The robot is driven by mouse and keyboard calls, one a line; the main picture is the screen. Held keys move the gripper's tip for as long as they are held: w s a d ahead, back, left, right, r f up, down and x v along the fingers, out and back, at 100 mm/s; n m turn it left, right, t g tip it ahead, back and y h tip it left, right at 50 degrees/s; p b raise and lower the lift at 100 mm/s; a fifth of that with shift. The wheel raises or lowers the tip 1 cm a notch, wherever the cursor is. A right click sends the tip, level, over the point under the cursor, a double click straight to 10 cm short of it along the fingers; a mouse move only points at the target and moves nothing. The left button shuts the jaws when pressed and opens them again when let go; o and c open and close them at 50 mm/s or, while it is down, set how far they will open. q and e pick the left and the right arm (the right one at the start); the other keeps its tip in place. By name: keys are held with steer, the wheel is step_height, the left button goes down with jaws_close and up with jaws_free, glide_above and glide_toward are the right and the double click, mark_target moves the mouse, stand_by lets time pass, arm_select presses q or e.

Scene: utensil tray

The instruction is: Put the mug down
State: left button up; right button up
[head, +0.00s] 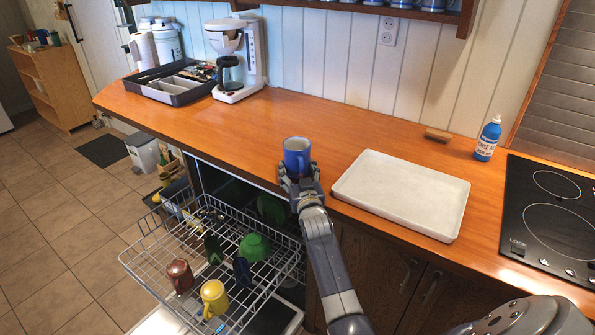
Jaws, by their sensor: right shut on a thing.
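A blue mug (297,152) with a pale inside is upright at the front of the orange wooden counter (290,118). My right gripper (300,178) is shut on the mug from the near side, and its fingers hide the mug's lower part. I cannot tell whether the mug's base touches the counter. My left gripper does not show.
A white tray (440,205) lies right of the mug, with a blue bottle (488,138) and black hob (550,205) beyond. A coffee maker (250,50) and grey utensil tray (160,93) stand back left. Below, an open dishwasher rack (150,270) holds a red mug, yellow mug and green bowl.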

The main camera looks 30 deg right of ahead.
steer(key=o, duration=1.4)
steer(key=shift+f, duration=0.25)
steer(key=shift+o, duration=0.6)
steer(key=shift+s+f, duration=0.1)
steer(key=shift+f, duration=0.05)
steer(key=shift+a, duration=0.1)
